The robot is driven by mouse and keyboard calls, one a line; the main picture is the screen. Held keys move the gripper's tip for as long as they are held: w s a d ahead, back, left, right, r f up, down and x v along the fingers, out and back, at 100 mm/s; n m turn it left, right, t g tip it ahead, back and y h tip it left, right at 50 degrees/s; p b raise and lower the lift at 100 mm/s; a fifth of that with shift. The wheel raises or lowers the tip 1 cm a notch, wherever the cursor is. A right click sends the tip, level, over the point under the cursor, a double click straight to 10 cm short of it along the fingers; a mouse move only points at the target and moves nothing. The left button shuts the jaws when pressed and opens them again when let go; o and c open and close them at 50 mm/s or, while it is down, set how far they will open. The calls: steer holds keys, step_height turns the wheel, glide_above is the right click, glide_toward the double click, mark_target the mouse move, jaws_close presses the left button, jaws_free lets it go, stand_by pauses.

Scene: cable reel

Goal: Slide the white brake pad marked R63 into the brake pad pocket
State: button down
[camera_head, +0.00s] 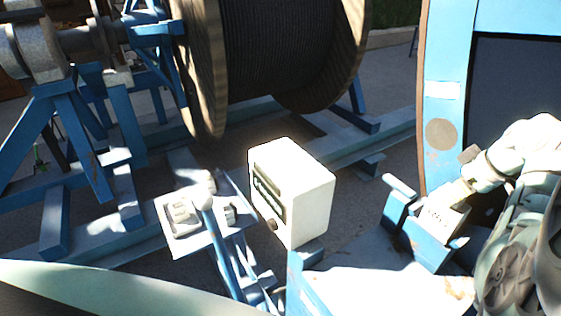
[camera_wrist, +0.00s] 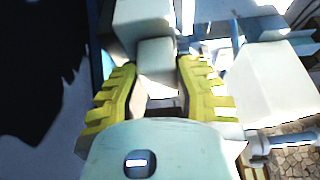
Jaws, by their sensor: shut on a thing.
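My gripper (camera_head: 460,191) is at the right of the head view, pointing down and left. In the wrist view its yellow fingers (camera_wrist: 157,80) are shut on the small pale block of the white brake pad (camera_wrist: 157,57). The pad's white face (camera_head: 436,216) shows in the head view with faint dark marks, too small to read. It stands tilted at the top of a blue bracket (camera_head: 428,246), which looks like the brake pad pocket. I cannot tell how far the pad sits inside it.
A white box (camera_head: 312,200) with a dark panel stands left of the bracket. A lever with a round knob (camera_head: 203,201) and a plate with white pieces (camera_head: 182,215) are further left. The large cable reel (camera_head: 270,60) is behind. A blue-framed dark panel (camera_head: 444,100) rises close behind my gripper.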

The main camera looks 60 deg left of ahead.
mark_target(445, 212)
steer(key=shift+f+b, duration=2.75)
steer(key=shift+b, duration=1.15)
steer(key=shift+f, duration=0.15)
steer(key=shift+f+b, duration=0.4)
steer(key=shift+b, duration=0.15)
stand_by(0.3)
steer(key=c, duration=0.8)
jaws_free()
steer(key=shift+o, duration=0.2)
steer(key=shift+r, duration=0.1)
